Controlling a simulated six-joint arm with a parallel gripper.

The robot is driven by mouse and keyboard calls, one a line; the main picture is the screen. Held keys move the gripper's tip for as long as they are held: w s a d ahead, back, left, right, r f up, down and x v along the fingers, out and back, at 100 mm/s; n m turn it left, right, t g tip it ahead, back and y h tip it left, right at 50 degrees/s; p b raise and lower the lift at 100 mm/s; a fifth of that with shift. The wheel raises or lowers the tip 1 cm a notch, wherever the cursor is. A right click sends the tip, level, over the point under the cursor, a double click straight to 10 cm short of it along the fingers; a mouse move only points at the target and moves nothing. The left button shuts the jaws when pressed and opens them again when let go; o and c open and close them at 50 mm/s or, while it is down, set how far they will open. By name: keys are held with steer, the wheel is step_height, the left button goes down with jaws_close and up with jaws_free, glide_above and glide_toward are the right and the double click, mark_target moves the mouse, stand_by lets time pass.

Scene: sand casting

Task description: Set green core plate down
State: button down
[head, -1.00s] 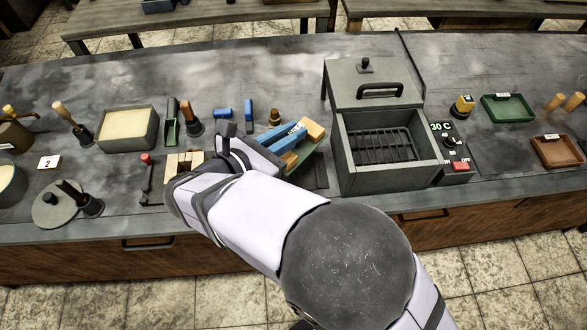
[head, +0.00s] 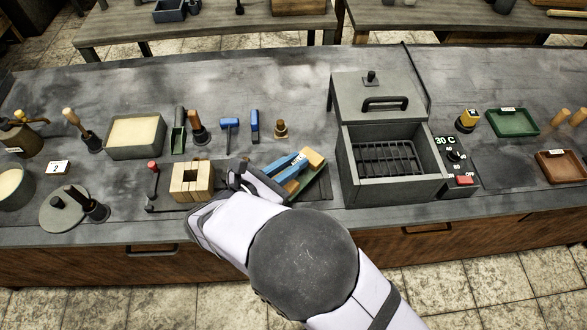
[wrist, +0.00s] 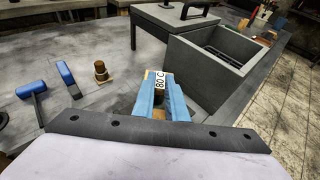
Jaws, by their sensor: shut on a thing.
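The green core plate (head: 317,182) shows as a green edge beneath and right of my gripper (head: 293,170) in the head view. A tan wooden piece (head: 316,157) sits at its far end. My gripper's two blue fingers are shut on the plate's load, with an "80 C" tag between them. In the wrist view the blue fingers (wrist: 156,95) and the tag show at the centre, and the plate is mostly hidden. The plate is low over a dark mat (head: 322,193); I cannot tell whether it touches it.
The grey oven (head: 395,190), its lid tilted back, stands close on the right. A wooden core box (head: 190,182) is on the left. Blue-handled tools (head: 229,126) and a small brass-coloured piece (head: 281,130) lie behind. The bench behind these is clear.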

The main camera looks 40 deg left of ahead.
steer(key=shift+f, duration=1.5)
steer(key=shift+f, duration=0.15)
steer(key=c, duration=1.8)
jaws_free()
steer(key=shift+o, duration=0.2)
steer(key=b+v, duration=0.1)
steer(key=v, duration=1.1)
steer(key=shift+b, duration=0.3)
